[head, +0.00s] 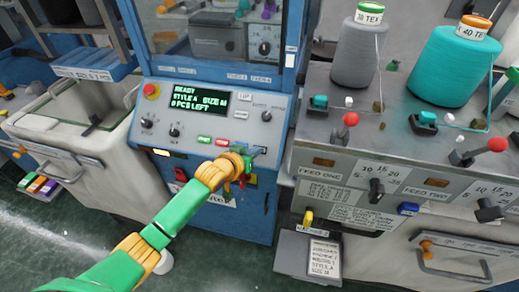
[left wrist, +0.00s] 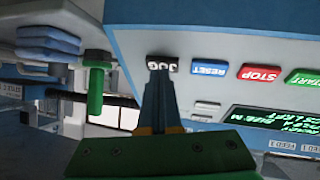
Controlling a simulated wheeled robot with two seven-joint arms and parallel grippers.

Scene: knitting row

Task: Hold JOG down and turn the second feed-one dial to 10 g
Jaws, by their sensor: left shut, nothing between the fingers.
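My left gripper (head: 252,156) is at the right end of the button row on the blue machine's panel. In the left wrist view its closed, empty fingers (left wrist: 158,82) reach up to the black JOG button (left wrist: 162,63) and cover part of it. I cannot tell whether the button is pressed down. On the grey unit at the right, a black dial knob (head: 376,188) sits below a scale beside the FEED ONE label (head: 320,173). Its exact setting is too small to read. Another black knob (head: 488,209) sits by FEED TWO. My right gripper is not in view.
RESET (left wrist: 209,68), STOP (left wrist: 260,73) and START (left wrist: 302,77) buttons lie beside JOG. The display (head: 199,101) reads READY, STYLE A. Grey (head: 355,55) and teal (head: 452,65) yarn cones and red-balled levers (head: 351,119) stand on the grey unit. A green knob (left wrist: 96,90) protrudes near the fingers.

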